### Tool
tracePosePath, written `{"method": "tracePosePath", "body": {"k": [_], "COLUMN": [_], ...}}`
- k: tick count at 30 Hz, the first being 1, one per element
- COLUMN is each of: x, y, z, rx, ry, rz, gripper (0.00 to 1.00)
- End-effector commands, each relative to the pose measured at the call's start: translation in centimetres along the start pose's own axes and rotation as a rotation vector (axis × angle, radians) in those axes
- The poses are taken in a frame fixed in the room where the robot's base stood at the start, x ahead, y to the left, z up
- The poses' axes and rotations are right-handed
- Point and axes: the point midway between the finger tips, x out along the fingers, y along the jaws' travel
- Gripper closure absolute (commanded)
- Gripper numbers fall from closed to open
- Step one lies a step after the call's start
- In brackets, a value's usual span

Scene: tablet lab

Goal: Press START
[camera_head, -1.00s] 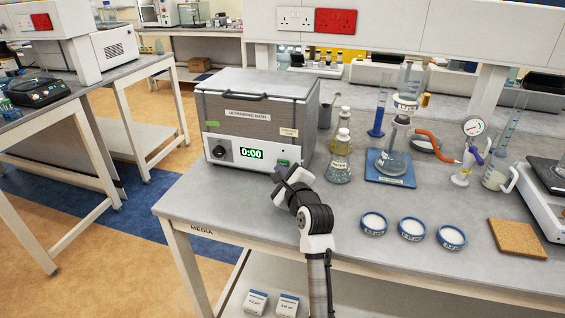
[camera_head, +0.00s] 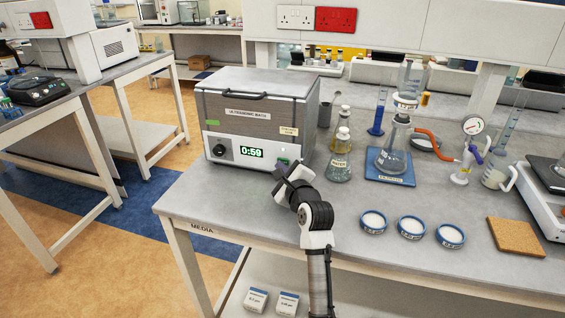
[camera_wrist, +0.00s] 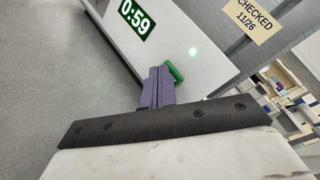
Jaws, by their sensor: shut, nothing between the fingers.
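The ultrasonic bath (camera_head: 257,118) is a grey-lidded box with a white front panel on the bench. Its display (camera_head: 251,152) reads 0:59; the wrist view shows the same reading on the display (camera_wrist: 137,18). A green button (camera_wrist: 173,72) sits on the panel right of the display, partly hidden by my fingers. In the head view my gripper (camera_head: 284,168) is at the panel's lower right.
Glass bottles (camera_head: 341,155) stand close to the right of the bath. A flask on a blue mat (camera_head: 388,178), blue-rimmed dishes (camera_head: 411,228) and a cork mat (camera_head: 516,237) lie further right. The bench in front of the bath is clear.

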Motion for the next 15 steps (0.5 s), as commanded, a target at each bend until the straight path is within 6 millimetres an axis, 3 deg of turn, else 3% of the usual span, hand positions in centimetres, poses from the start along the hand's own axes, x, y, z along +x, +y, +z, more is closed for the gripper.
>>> {"method": "tracePosePath", "body": {"k": [15], "x": [-0.99], "y": [0.45], "z": [0.62], "rx": [0.002], "ry": [0.0], "rz": [0.0], "gripper": [1.0]}}
